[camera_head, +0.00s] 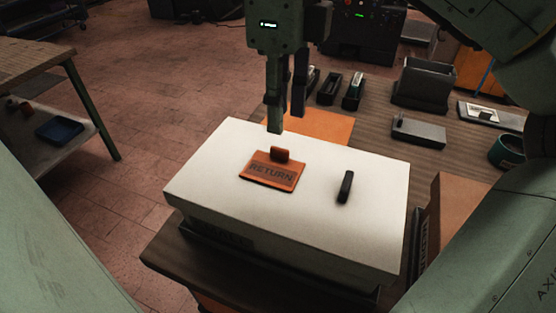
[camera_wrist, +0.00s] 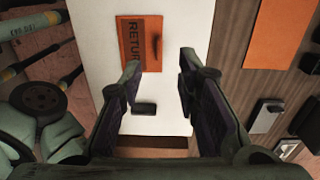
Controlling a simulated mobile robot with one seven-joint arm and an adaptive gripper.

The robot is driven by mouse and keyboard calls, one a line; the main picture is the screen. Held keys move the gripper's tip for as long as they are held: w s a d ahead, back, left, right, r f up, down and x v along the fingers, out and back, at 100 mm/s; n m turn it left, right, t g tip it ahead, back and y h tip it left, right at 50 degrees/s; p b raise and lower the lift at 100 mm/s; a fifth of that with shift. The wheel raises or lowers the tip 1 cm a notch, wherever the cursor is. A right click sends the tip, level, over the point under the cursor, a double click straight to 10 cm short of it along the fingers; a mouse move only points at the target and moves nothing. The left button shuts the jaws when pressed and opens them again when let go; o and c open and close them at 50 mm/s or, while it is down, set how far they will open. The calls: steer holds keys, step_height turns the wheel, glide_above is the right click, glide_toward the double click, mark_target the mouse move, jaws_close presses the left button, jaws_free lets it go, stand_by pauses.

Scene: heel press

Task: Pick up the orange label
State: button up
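The orange label (camera_head: 270,174), printed RETURN, lies flat on top of a white box (camera_head: 225,155). A small upright brown tab (camera_head: 280,155) stands at its far edge. In the wrist view the label (camera_wrist: 132,45) shows near the top, with the tab along its right side. My gripper (camera_head: 285,117) points down above the box, a little beyond the label in the head view. In the wrist view my gripper (camera_wrist: 158,72) has its fingers well apart with nothing between them. The fingers are clear of the label and tab.
A small black grip (camera_head: 346,187) stands on the box top, right of the label. An orange sheet (camera_head: 320,126) lies on the wooden table behind the box. Several dark tools, a dark bin (camera_head: 423,84) and a green cup (camera_head: 507,151) stand farther back and right.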

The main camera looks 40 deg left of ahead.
mark_target(280, 148)
steer(key=shift+s+f+p, duration=0.15)
steer(key=shift+f+p, duration=0.65)
steer(key=shift+f, duration=2.35)
steer(key=shift+c, duration=0.4)
jaws_close()
